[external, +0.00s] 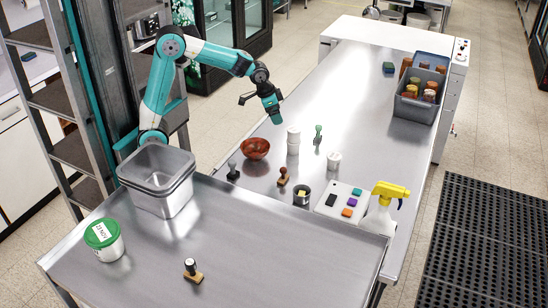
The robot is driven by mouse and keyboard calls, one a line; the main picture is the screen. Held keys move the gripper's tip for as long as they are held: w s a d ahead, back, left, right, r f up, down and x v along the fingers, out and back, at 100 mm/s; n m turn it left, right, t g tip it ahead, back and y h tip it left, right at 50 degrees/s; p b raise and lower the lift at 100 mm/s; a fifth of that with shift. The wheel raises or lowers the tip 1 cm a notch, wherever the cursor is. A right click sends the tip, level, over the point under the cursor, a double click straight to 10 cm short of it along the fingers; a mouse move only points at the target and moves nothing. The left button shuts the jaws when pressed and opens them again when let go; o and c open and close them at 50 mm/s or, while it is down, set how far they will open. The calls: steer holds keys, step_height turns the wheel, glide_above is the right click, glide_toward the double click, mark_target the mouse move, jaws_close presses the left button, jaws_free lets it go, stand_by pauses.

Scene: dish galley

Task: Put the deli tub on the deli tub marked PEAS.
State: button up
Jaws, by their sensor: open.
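A white deli tub with a green lid (104,240) stands upright at the left end of the near steel counter. Its lid has a white label with dark writing, too small to read surely. A second tub marked PEAS cannot be made out by its label. A tall white container or stack (293,144) stands on the far counter, and a smaller white jar (333,161) is to its right. My gripper (274,116) is open and empty above the far counter, just up and left of the tall white container, apart from it and far from the green-lidded tub.
Nested grey steel pans (157,187) stand behind the green-lidded tub. A red-brown bowl (255,148), several stamps, a dark cup (302,194), a white board with coloured blocks (341,203) and a spray bottle (384,208) crowd the middle. A grey crate (415,106) holds jars. The near counter's middle is mostly clear.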

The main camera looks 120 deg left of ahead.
steer(key=s+d+g+y, duration=0.1)
steer(key=s+d+g, duration=0.2)
steer(key=s+d, duration=1.1)
steer(key=s, duration=0.3)
steer(key=shift+d+f+y, duration=0.3)
